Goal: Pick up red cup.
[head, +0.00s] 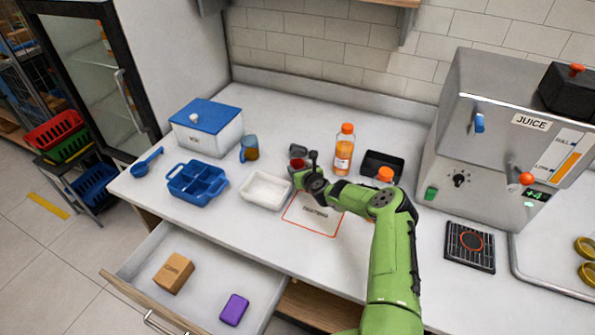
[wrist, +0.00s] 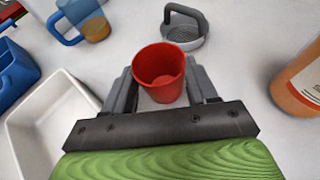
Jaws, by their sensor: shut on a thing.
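The red cup (wrist: 159,72) stands between the two fingers of my gripper (wrist: 162,88) in the wrist view. It is open at the top and looks upright, and the fingers press on it from both sides. In the head view my gripper (head: 302,175) is over the counter, right of the white tray. A small part of the red cup (head: 296,165) shows there behind the gripper; the rest is hidden. I cannot tell whether its base touches the counter.
The white tray (head: 286,188) is to the left, the orange bottle (head: 344,150) to the right. A blue mug (head: 249,148) stands behind the tray. A drawer (head: 205,270) is open in front.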

